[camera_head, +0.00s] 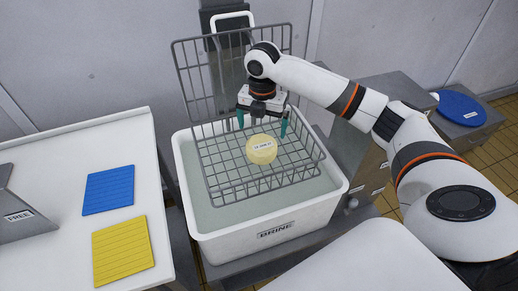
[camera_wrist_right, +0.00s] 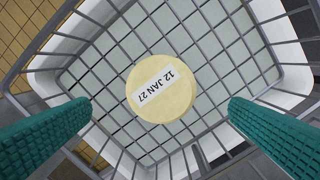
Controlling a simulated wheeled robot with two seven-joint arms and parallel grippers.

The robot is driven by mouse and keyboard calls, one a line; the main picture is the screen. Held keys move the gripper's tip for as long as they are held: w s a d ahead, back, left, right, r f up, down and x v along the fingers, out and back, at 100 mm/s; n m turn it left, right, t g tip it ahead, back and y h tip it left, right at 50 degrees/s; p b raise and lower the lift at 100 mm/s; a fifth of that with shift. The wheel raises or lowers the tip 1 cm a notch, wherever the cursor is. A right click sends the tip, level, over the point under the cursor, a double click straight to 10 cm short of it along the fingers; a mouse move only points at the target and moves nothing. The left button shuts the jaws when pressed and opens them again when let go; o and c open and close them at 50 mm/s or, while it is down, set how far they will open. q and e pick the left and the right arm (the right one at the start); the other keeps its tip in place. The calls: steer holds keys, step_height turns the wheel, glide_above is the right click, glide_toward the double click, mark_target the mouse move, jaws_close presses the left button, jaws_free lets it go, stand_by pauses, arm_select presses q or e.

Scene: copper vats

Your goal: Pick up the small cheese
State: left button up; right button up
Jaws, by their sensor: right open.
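The small cheese (camera_head: 261,149) is a pale yellow round with a white date label, lying on the wire basket (camera_head: 217,186) over the white brine tub (camera_head: 270,239). In the right wrist view the cheese (camera_wrist_right: 160,95) sits between the two teal fingers, apart from both, and its label reads "12 JAN 27". My right gripper (camera_head: 262,120) is open and points down above the cheese. Whether it is exactly centred over the cheese is hard to tell in the head view. My left gripper is not in view.
The basket's raised wire back (camera_head: 190,80) stands behind my right gripper, and its walls surround the cheese. A white table (camera_head: 60,165) at left holds a blue mat (camera_head: 108,189) and a yellow mat (camera_head: 122,250). A blue disc (camera_head: 461,107) lies at far right.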

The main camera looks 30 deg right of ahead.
mark_target(261, 144)
steer(key=f, duration=0.3)
steer(key=shift+s+f, duration=0.3)
steer(key=shift+f, duration=0.05)
steer(key=f, duration=0.1)
steer(key=f+p, duration=0.1)
steer(key=f, duration=0.2)
steer(key=shift+w+f+p, duration=0.3)
steer(key=shift+f+p, duration=0.05)
steer(key=shift+f, duration=0.6)
steer(key=c, duration=1.1)
